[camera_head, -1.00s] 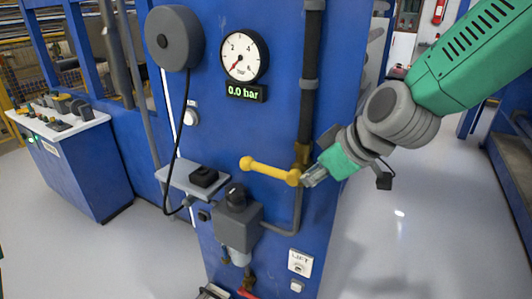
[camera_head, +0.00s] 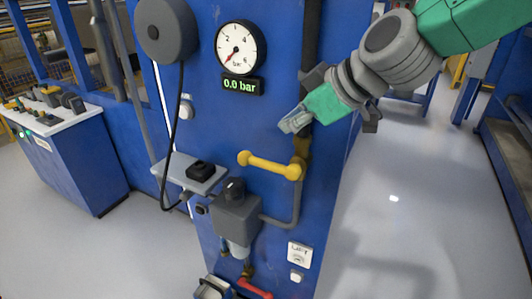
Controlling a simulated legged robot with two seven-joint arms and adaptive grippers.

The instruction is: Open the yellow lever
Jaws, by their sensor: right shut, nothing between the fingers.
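The yellow lever (camera_head: 270,166) is on the blue panel, below the gauge. It lies nearly level, with a round knob at its left end and its right end at the valve on the dark vertical pipe. My right gripper (camera_head: 290,124) comes in from the upper right. Its fingers are shut and empty, above the lever's right half and apart from it in the picture. I cannot tell how far it stands from the panel. My left gripper is out of view.
The gauge (camera_head: 241,47) points near zero, and the display (camera_head: 240,85) reads 0.0 bar. A grey regulator (camera_head: 235,217) and a small shelf (camera_head: 190,176) stick out left of and below the lever. A red handle (camera_head: 254,289) is near the bottom. Open floor lies right.

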